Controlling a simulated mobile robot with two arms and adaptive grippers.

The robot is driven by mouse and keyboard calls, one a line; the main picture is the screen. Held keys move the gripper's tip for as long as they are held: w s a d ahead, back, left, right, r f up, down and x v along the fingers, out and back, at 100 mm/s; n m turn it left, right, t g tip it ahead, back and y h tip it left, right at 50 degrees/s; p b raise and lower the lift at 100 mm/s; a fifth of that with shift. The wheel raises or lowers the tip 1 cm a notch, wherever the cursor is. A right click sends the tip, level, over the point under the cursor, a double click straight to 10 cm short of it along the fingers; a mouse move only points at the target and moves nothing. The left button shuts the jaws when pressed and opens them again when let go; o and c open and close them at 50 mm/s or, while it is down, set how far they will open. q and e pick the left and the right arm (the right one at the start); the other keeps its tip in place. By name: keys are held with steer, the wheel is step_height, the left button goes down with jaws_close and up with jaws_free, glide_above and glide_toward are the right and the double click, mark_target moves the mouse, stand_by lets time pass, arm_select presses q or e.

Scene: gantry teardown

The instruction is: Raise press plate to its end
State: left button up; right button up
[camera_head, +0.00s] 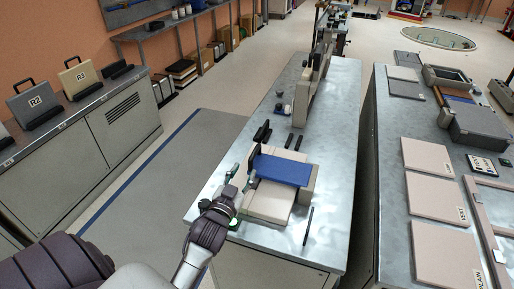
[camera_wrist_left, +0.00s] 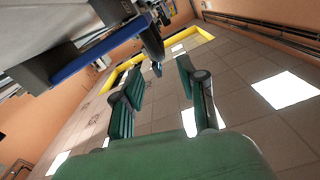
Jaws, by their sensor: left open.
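The press plate (camera_head: 281,170) is a flat blue slab lying across a beige press body (camera_head: 270,205) on the metal workbench. A blue edge (camera_wrist_left: 95,55), likely the same plate, crosses the upper left of the left wrist view. My left gripper (camera_head: 240,186) is at the left side of the press, close to the plate's left end. In the left wrist view its green fingers (camera_wrist_left: 160,80) are spread apart with nothing clearly between them. A dark rounded part (camera_wrist_left: 152,42) hangs beyond the fingertips; whether they touch it cannot be told. My right gripper is not in view.
The workbench (camera_head: 330,220) is clear to the right of the press, apart from a thin dark rod (camera_head: 308,225). Tall beige panels (camera_head: 304,100) stand behind it. A second bench with flat beige panels (camera_head: 436,194) is at the right.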

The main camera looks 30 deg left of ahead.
mark_target(258, 146)
arm_select(q)
steer(key=x, duration=0.4)
steer(key=shift+r, duration=0.15)
steer(key=p+x, duration=0.1)
steer(key=x, duration=0.6)
steer(key=shift+d, duration=0.1)
steer(key=shift+w, duration=0.15)
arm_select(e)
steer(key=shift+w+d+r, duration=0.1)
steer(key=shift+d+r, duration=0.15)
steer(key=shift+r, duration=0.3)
arm_select(q)
steer(key=shift+c, duration=0.5)
jaws_close()
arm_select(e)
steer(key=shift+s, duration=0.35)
